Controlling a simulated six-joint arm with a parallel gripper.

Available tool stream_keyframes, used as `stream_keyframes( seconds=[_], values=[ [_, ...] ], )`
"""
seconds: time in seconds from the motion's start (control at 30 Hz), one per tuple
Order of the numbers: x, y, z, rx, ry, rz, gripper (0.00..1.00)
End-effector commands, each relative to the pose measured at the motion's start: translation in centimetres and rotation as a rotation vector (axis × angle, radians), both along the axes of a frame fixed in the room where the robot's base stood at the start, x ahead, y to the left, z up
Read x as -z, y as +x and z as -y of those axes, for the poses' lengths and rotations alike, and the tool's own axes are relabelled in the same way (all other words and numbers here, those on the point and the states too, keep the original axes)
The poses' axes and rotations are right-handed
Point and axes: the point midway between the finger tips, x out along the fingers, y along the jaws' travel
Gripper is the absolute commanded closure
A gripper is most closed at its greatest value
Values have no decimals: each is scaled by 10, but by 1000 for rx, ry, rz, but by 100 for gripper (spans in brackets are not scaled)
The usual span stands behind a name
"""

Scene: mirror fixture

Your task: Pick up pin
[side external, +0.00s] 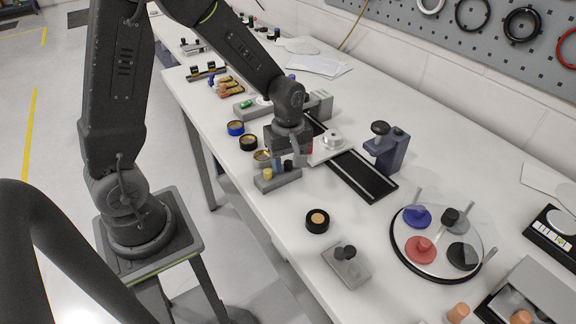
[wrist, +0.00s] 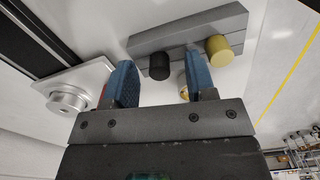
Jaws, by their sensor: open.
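My gripper (wrist: 160,66) is open in the wrist view, with its two blue fingers apart. A grey block (wrist: 185,32) lies beyond the fingertips and carries a black pin (wrist: 159,66) and a yellow pin (wrist: 218,48). The black pin shows between the fingers and the yellow one to the right of the right finger. I cannot tell which pin the task means. In the side view my gripper (side external: 288,160) is low over the grey block (side external: 278,179), with the yellow pin (side external: 267,173) at its left. My gripper partly hides this block.
A silver round piece (side external: 333,136) on a pale plate stands beside the gripper, over a black rail (side external: 362,175). A blue-grey stand (side external: 388,150) is to the right. Round cups (side external: 248,142) stand at the left. A round tray (side external: 452,268) with coloured knobs is at the front right.

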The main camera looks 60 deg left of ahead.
Motion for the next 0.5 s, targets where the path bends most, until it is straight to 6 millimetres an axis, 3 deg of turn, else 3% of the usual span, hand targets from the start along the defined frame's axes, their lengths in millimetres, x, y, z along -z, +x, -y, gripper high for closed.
stream_keyframes(
  seconds=[0.07,0.5],
  values=[
    [0,0,0,0,0,0,50],
    [-1,0,0,0,0,1,92]
  ],
)
